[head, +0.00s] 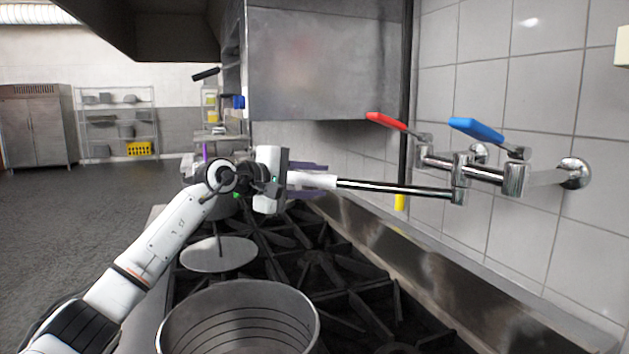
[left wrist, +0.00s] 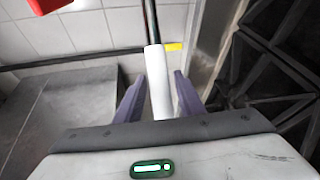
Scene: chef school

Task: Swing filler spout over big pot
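The filler spout (head: 395,188) is a chrome pipe with a white sleeve (head: 318,180) on its free end. It reaches left from the wall tap over the back of the stove. My left gripper (head: 308,180) is at the white sleeve. In the left wrist view its two purple fingers (left wrist: 158,98) stand open on either side of the sleeve (left wrist: 158,80), with a gap on both sides. The big pot (head: 238,320), a wide open metal pot, stands on the stove in the foreground, nearer to me than the spout. My right gripper is not in view.
The tap has a red lever (head: 386,122) and a blue lever (head: 476,128). A round flat lid or pan (head: 218,254) lies behind the big pot. Black burner grates (head: 318,268) cover the stove. A steel hood box (head: 325,65) hangs above, and the tiled wall is at right.

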